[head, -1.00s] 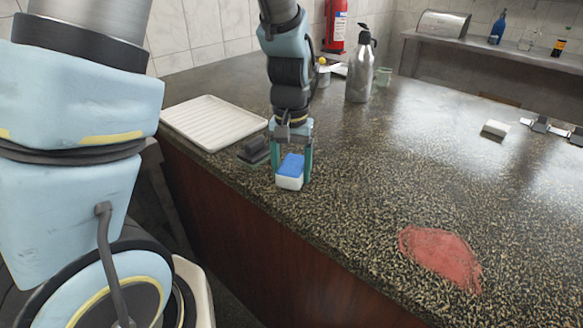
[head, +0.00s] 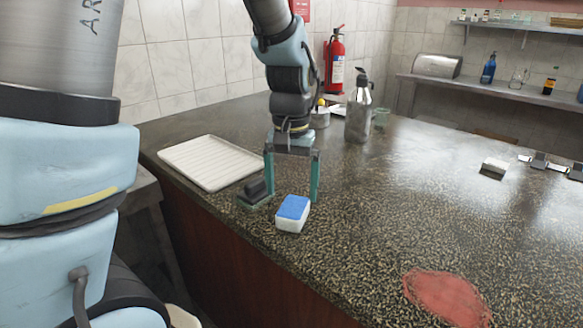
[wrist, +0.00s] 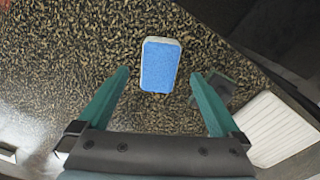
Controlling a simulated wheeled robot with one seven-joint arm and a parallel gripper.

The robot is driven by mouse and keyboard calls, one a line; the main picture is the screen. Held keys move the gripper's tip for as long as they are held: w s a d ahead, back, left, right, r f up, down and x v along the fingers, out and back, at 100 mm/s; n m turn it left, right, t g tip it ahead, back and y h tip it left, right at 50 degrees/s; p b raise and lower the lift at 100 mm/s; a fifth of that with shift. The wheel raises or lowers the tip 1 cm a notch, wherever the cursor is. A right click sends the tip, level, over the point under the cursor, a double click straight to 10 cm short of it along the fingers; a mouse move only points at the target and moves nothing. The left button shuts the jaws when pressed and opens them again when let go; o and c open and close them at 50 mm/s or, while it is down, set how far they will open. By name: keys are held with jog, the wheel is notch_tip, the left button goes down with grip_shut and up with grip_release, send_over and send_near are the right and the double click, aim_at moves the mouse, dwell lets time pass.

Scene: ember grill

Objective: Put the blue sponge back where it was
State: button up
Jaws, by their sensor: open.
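The blue sponge (head: 293,208), blue on top with a white lower layer, lies on the speckled counter near its front edge. In the wrist view the sponge (wrist: 160,66) sits just beyond the fingertips, roughly centred between them. My gripper (head: 292,198) is open and empty. Its teal fingers stand just behind the sponge in the head view, and no finger seems to hold it. In the wrist view the gripper (wrist: 161,75) shows clear counter between its fingers.
A dark block on a green base (head: 255,194) stands close beside the left finger. A white ribbed tray (head: 212,163) lies to the left. A steel bottle (head: 359,108) stands behind. A red patch (head: 447,298) marks the counter at front right. The middle of the counter is clear.

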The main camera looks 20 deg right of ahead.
aim_at(291, 208)
notch_tip(291, 208, up, 6)
jog(key=w+a+f+n, duration=0.1)
jog(key=a+f+n, duration=0.2)
jog(key=a, duration=0.9)
jog(key=w+a+f+n+t, duration=0.1)
jog(key=a+f, duration=0.3)
jog(key=a, duration=0.8)
jog(key=shift+a+f+n, duration=0.3)
jog(key=shift+a+n, duration=0.1)
jog(key=shift+n, duration=0.5)
